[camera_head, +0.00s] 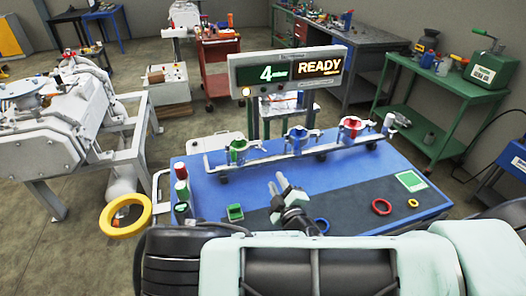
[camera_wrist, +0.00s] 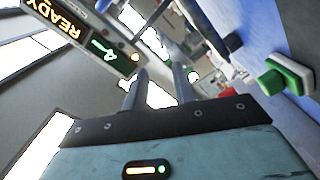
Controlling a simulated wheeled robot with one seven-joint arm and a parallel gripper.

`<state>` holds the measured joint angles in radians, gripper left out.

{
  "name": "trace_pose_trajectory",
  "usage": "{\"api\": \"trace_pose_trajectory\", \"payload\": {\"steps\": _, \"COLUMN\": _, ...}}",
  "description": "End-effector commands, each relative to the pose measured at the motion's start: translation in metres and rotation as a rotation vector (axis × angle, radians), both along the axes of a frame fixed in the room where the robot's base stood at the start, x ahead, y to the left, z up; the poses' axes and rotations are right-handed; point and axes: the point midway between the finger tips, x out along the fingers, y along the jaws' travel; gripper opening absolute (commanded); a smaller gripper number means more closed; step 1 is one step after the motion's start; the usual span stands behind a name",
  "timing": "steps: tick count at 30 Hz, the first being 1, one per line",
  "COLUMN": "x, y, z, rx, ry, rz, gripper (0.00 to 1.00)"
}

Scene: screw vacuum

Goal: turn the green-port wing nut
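The green port (camera_head: 237,150) stands on the left part of a grey pipe rail (camera_head: 270,152) along the back of the blue table. Its wing nut is too small to make out clearly. My gripper (camera_head: 277,183) is above the table's middle, in front of the rail and right of the green port, apart from it. Its two fingers also show in the wrist view (camera_wrist: 158,80), with an empty gap between them, so it is open. In the wrist view I cannot tell the green port for certain.
A blue port (camera_head: 298,140) and a red port (camera_head: 351,130) share the rail. A display (camera_head: 290,71) reading "4" and "READY" stands behind the rail.

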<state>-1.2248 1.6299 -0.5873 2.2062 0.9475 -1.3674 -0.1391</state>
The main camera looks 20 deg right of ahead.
Motion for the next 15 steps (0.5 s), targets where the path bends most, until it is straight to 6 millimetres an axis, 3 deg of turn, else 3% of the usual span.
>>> {"api": "trace_pose_trajectory", "payload": {"steps": 15, "x": 0.108, "y": -0.001, "z": 0.003, "rx": 0.003, "ry": 0.001, "rz": -0.002, "gripper": 0.27}}
